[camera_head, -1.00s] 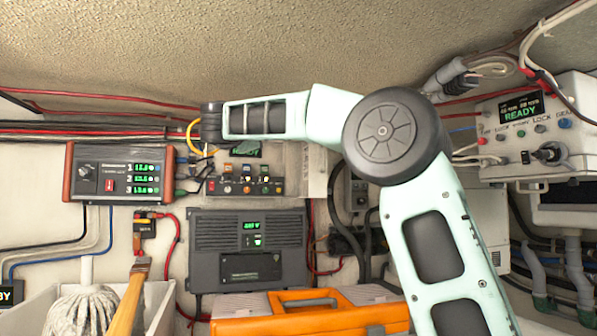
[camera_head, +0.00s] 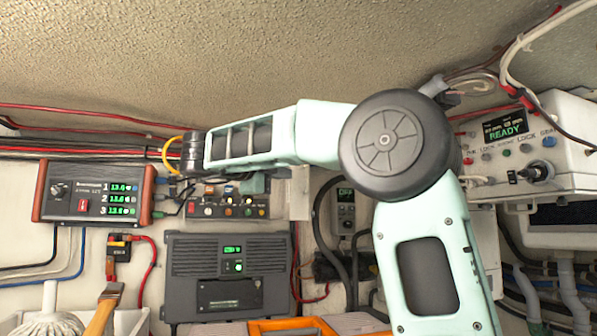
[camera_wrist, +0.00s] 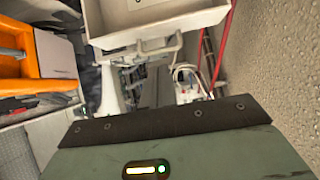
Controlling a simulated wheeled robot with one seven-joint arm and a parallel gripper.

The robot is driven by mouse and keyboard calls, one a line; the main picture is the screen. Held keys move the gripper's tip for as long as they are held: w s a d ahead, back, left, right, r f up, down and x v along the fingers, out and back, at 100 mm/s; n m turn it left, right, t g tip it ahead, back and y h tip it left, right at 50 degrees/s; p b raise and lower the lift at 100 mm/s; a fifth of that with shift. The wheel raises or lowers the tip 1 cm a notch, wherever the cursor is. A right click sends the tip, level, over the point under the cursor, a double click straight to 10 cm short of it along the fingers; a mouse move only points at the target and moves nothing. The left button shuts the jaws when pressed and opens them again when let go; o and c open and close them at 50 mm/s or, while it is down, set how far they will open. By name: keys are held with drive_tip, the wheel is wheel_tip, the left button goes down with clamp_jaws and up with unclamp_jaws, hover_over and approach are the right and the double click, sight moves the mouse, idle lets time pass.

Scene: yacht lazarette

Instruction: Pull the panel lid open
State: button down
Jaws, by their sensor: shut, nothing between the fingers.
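My gripper (camera_head: 255,183) shows in the head view only as a small grey-green part under my forearm, in front of the wall near the switch panel. Its fingers are hidden there. In the wrist view its grey-green housing (camera_wrist: 175,152) with a dark edge fills the bottom, and no fingertips show. It holds nothing that I can see. I cannot tell for sure which cover is the panel lid. A pale flat plate (camera_head: 299,192) stands beside the switch panel (camera_head: 222,208), and a dark rectangular cover (camera_head: 228,297) sits on the grey wall unit (camera_head: 190,262).
A white control box (camera_head: 565,160) reading READY hangs at the right. A red-sided display unit (camera_head: 95,193) is at the left. An orange toolbox (camera_head: 290,327) lies below, near a mop (camera_head: 47,322). Red cables (camera_head: 80,112) run along the wall under the low ceiling (camera_head: 250,50).

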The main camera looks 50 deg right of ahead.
sight(300, 177)
drive_tip(key=shift+d+p, duration=1.15)
drive_tip(key=shift+d, duration=1.95)
drive_tip(key=shift+d, duration=0.15)
